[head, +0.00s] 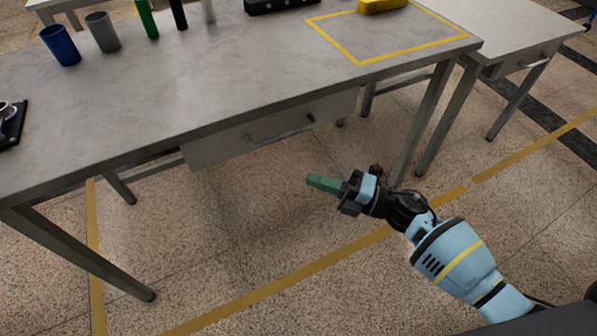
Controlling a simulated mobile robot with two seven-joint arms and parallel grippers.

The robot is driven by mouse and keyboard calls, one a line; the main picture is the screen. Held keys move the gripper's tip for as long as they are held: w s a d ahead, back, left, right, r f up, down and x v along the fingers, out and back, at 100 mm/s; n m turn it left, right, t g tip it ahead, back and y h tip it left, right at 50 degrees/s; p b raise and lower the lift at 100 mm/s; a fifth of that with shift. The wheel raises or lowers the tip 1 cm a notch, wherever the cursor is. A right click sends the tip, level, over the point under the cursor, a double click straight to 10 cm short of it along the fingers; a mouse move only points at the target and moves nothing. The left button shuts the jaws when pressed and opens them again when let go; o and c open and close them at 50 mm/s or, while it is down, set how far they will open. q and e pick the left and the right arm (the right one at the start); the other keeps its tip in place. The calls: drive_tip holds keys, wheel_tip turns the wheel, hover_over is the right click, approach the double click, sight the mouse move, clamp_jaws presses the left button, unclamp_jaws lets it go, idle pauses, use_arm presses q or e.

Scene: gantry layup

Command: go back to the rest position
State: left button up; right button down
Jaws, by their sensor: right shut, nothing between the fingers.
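My right gripper (324,184) shows in the head view, with green fingers on a black and light blue wrist. Its arm comes in from the lower right. The fingers are together with nothing between them. They point left, in front of the table's drawer and below the tabletop edge in the picture. My left gripper is not in view.
A grey table (215,95) with a drawer (270,132) fills the upper left. On it stand a blue cup (60,46), a grey cup (102,32), a green cylinder (146,18) and a yellow object (381,5) by a yellow taped outline (360,62). Speckled floor (240,230) is clear.

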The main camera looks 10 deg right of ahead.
drive_tip(key=shift+s+d+f, duration=0.15)
drive_tip(key=shift+s+d, duration=0.15)
drive_tip(key=shift+d, duration=0.35)
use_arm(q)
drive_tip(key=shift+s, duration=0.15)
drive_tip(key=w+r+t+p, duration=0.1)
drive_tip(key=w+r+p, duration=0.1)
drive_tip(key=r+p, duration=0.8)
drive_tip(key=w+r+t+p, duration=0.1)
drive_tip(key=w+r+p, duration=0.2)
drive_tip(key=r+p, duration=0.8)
use_arm(e)
drive_tip(key=s+d+m+h, duration=0.2)
drive_tip(key=s+m+h, duration=0.3)
drive_tip(key=s+m, duration=0.5)
drive_tip(key=s+d+r+m+h, duration=0.1)
drive_tip(key=s+d+m+h, duration=0.2)
drive_tip(key=s+m, duration=0.7)
drive_tip(key=s+d+m+h, duration=0.3)
drive_tip(key=s+m+h, duration=0.4)
drive_tip(key=s, duration=0.8)
drive_tip(key=m, duration=0.3)
drive_tip(key=shift+s+d+r+h, duration=0.15)
drive_tip(key=shift+s+d+h, duration=0.15)
drive_tip(key=shift+s, duration=0.1)
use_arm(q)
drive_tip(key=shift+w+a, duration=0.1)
